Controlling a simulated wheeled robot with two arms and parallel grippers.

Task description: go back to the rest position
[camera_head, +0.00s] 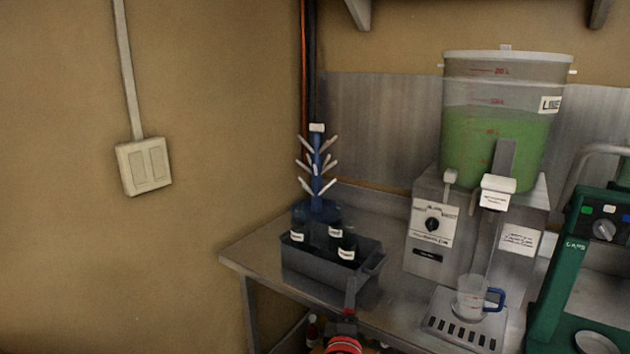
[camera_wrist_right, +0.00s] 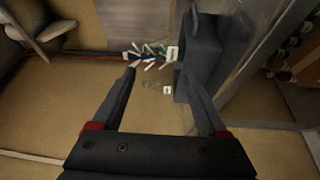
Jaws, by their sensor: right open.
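My right gripper (camera_head: 350,290) shows at the bottom middle of the head view, in front of the grey bin and the table's front edge. In the right wrist view my right gripper (camera_wrist_right: 160,78) has its two dark fingers spread apart, with nothing held between them. The dark grey bin (camera_wrist_right: 205,65) lies beyond the right-hand finger there. Whether that finger touches the bin I cannot tell. My left gripper is in neither view.
The grey bin (camera_head: 315,272) holds several dark bottles on the metal table (camera_head: 262,253). A blue bottle tree (camera_head: 317,175) stands behind it. To the right are a bucket of green liquid (camera_head: 490,140) on a dispenser, a measuring jug (camera_head: 470,297) and a green machine (camera_head: 560,265).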

